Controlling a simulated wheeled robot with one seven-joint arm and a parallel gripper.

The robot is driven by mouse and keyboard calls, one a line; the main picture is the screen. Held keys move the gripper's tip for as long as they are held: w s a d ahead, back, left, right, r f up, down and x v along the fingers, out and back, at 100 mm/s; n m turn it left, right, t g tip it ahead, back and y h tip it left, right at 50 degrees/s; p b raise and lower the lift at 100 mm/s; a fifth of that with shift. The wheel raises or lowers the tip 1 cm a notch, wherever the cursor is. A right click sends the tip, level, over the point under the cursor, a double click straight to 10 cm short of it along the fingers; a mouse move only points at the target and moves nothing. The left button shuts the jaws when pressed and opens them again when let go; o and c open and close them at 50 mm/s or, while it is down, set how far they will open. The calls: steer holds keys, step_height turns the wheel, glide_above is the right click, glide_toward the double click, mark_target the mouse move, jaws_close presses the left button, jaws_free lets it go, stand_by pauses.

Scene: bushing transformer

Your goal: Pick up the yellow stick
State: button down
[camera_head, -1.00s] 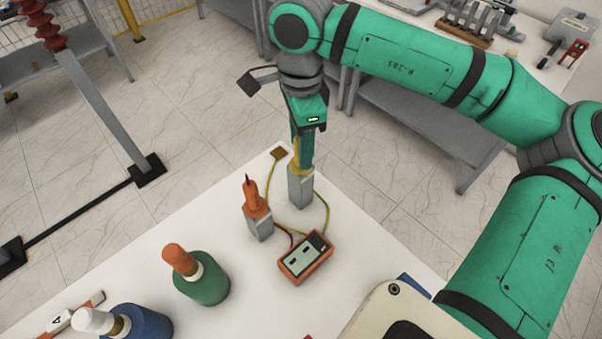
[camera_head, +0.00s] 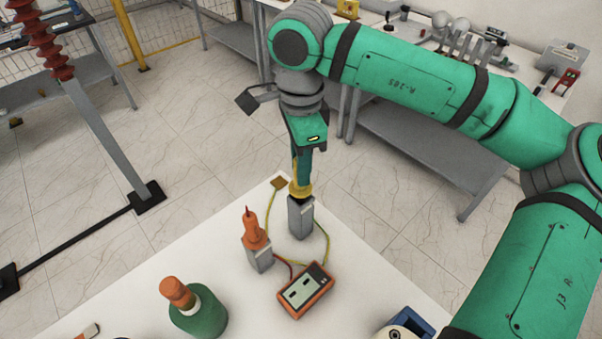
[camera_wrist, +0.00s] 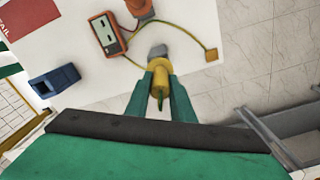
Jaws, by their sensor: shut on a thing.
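The yellow stick (camera_head: 300,189) is between the fingers of my gripper (camera_head: 301,172), upright over a grey square holder (camera_head: 301,218). A dark band shows between the stick's yellow collar and the holder top; I cannot tell whether its lower end is still inside. In the wrist view the yellow stick (camera_wrist: 159,80) sits between the two green fingers of my gripper (camera_wrist: 160,98), with the grey holder (camera_wrist: 158,52) beyond it.
An orange stick (camera_head: 252,228) stands in a second grey holder to the left. An orange meter (camera_head: 305,291) with wires lies in front. A green bottle (camera_head: 201,312) stands on the white table (camera_head: 120,295). Beyond the table's far edge is tiled floor.

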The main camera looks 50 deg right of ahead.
step_height(320, 180, up, 15)
steer(key=shift+r, duration=0.15)
stand_by(0.4)
stand_by(0.5)
stand_by(1.0)
